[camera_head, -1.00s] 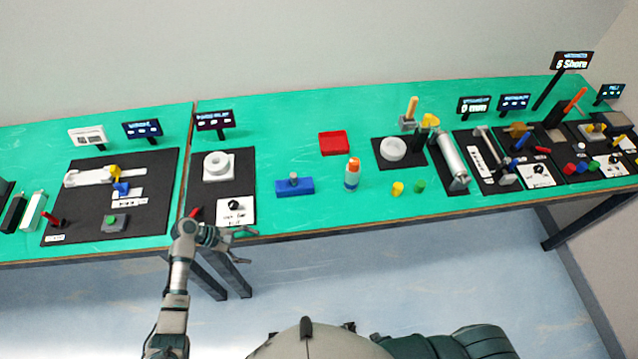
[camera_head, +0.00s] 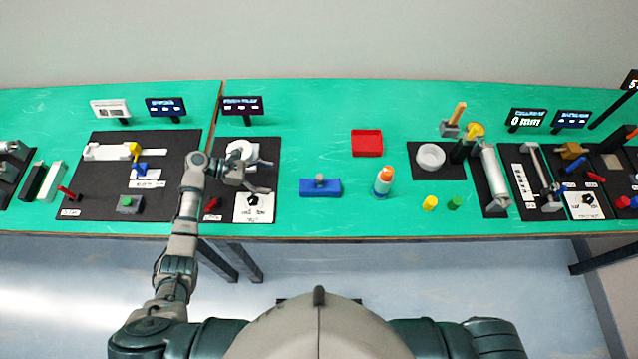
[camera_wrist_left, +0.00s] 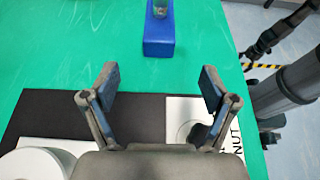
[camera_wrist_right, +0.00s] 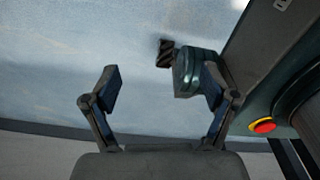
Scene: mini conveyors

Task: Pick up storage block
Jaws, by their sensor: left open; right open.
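The storage block appears to be the blue block (camera_head: 320,188) with a grey piece on top, on the green table right of my left gripper. In the left wrist view the blue block (camera_wrist_left: 159,45) lies beyond the fingertips, slightly left of the table's edge. My left gripper (camera_head: 264,177) is open and empty above the black mat with the white round fixture, pointing toward the block and apart from it. Its open fingers (camera_wrist_left: 157,80) also show in the left wrist view. My right gripper (camera_wrist_right: 161,88) is open and empty over the floor, outside the head view.
A white card with a black knob (camera_head: 254,208) lies under my left gripper. An orange-capped bottle (camera_head: 383,182) stands right of the block, with a red tray (camera_head: 367,143) behind. Yellow (camera_head: 430,203) and green (camera_head: 455,203) cylinders stand farther right. The green surface around the block is clear.

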